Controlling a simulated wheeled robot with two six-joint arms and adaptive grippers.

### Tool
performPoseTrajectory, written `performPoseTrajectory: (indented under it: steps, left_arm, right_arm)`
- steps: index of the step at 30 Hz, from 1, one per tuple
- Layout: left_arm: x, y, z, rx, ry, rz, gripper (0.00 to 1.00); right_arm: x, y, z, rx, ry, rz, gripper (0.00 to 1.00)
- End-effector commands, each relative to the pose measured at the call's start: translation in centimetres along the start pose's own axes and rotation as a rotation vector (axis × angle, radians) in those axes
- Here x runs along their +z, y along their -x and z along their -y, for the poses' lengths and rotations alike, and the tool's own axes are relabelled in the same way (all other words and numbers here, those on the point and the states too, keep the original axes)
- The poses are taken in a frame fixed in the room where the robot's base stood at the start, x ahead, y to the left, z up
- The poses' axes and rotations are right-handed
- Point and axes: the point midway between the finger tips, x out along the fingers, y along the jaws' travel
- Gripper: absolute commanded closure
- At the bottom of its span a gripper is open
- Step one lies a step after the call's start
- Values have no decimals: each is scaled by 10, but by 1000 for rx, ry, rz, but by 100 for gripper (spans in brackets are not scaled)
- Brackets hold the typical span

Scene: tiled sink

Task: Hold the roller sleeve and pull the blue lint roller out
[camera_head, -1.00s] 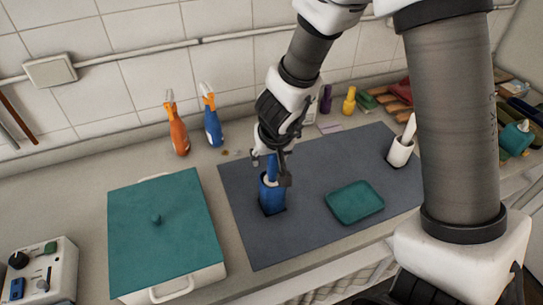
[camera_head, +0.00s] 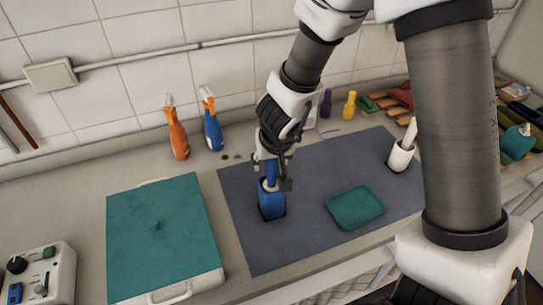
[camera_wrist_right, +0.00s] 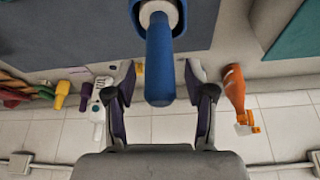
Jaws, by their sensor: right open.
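The blue lint roller's handle (camera_head: 271,171) stands upright out of the blue roller sleeve (camera_head: 271,206) on the grey mat. In the right wrist view the handle (camera_wrist_right: 160,65) points toward my palm, with a white collar (camera_wrist_right: 158,12) at its base. Only part of the sleeve (camera_wrist_right: 184,14) shows there, at the top edge. My right gripper (camera_head: 273,174) is open above the sleeve. In the wrist view its two fingers (camera_wrist_right: 161,101) are spread to either side of the handle's end, with gaps on both sides. My left gripper is not in view.
A teal-lidded box (camera_head: 165,240) stands left of the grey mat (camera_head: 310,170). Orange (camera_head: 177,138) and blue (camera_head: 212,130) spray bottles stand behind. A teal tray (camera_head: 354,207) and white brush holder (camera_head: 400,155) are to the right. Bare mat surrounds the sleeve.

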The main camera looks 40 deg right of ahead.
Motion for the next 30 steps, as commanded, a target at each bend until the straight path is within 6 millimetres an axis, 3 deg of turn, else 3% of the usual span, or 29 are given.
performPoseTrajectory:
  steps: [18,30]
  left_arm:
    - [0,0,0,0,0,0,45]
    - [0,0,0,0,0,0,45]
  right_arm:
    - [-1,67,-1,1,-2,-3,46]
    - [0,73,-1,-1,0,0,46]
